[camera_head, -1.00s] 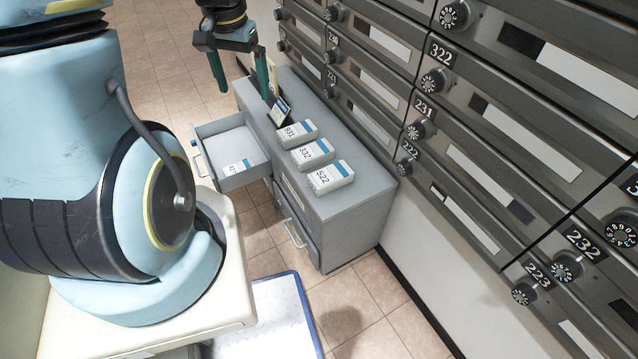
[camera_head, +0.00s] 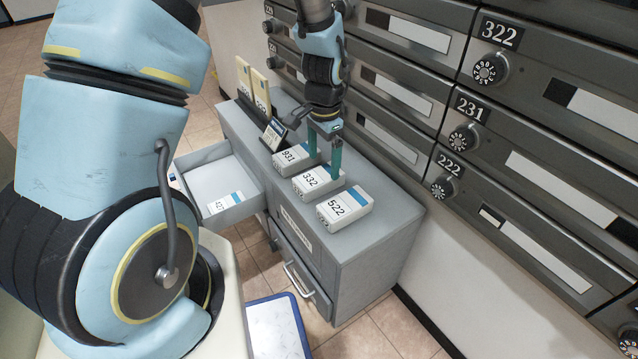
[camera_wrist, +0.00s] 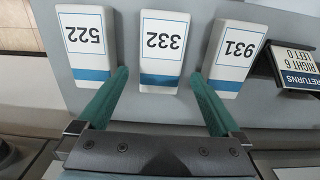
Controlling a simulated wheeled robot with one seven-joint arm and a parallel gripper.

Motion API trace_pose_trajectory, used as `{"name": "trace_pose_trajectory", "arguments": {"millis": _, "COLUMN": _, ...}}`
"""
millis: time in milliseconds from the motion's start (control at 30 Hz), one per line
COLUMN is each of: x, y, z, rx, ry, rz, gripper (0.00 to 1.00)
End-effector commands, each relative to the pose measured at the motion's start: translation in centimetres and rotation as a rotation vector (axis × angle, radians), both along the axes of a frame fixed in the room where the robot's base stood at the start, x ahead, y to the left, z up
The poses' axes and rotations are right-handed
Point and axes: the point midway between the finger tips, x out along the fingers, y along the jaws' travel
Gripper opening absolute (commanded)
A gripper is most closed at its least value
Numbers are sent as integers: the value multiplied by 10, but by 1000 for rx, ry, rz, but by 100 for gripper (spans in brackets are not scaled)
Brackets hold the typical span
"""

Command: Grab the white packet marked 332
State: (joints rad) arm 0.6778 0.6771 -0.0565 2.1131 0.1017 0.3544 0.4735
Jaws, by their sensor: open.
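The white packet marked 332 (camera_head: 316,182) lies on the grey cabinet top, between the packet marked 931 (camera_head: 292,160) and the packet marked 522 (camera_head: 343,208). It has a blue band at its end nearer the mailboxes. My gripper (camera_head: 325,167) is open and empty, with its green fingers pointing down over the row. In the wrist view, packet 332 (camera_wrist: 163,45) appears upside down, centred ahead between the two open fingers (camera_wrist: 160,88). The left finger's tip is close to packet 522 (camera_wrist: 86,42) and the right finger's tip overlaps the edge of packet 931 (camera_wrist: 233,55).
The open drawer (camera_head: 212,173) at left holds a packet marked 427 (camera_head: 226,203). A small returns sign (camera_head: 273,134) and upright cream envelopes (camera_head: 262,91) stand behind the row. Metal mailboxes (camera_head: 400,95) line the wall close to the cabinet's right side.

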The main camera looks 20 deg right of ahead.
Motion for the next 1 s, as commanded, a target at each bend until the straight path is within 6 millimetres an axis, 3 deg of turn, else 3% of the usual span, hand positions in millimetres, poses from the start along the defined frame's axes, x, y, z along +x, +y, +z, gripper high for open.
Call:
{"name": "trace_pose_trajectory", "arguments": {"millis": 167, "x": -1, "y": 2, "z": -11, "rx": 1, "ry": 1, "rz": 1, "gripper": 100}}
{"name": "trace_pose_trajectory", "arguments": {"millis": 433, "x": -1, "y": 8, "z": -50, "rx": 2, "ry": 2, "rz": 2, "gripper": 100}}
{"name": "trace_pose_trajectory", "arguments": {"millis": 700, "x": -1, "y": 8, "z": -53, "rx": -1, "ry": -1, "rz": 2, "gripper": 100}}
{"name": "trace_pose_trajectory", "arguments": {"millis": 1000, "x": -1, "y": 8, "z": -53, "rx": 0, "ry": -1, "rz": 2, "gripper": 67}}
